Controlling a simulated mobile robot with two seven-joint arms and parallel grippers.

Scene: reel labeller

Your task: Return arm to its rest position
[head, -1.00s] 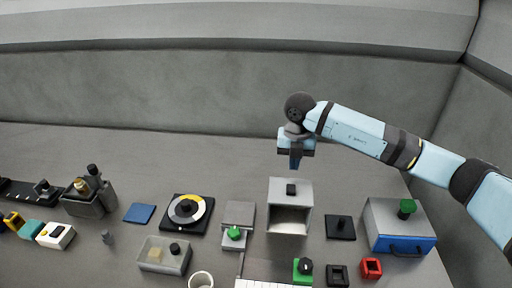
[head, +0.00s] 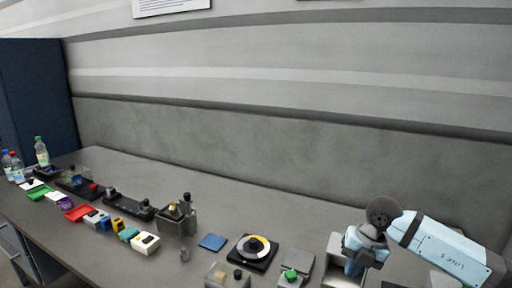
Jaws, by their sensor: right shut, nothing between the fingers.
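My right arm, pale blue with dark joints, comes in from the right edge of the head view. Its gripper (head: 353,266) points down, shut and empty, in front of part of a grey open-fronted box (head: 334,270). The picture does not show clearly how high it is above the table (head: 290,215). My left arm and gripper are not in view.
A round dial with a yellow and white ring (head: 253,248), a blue pad (head: 212,242) and a green-knobbed block (head: 291,276) lie left of the gripper. Several small coloured items and bottles (head: 41,152) line the table's left. The table's back strip is clear.

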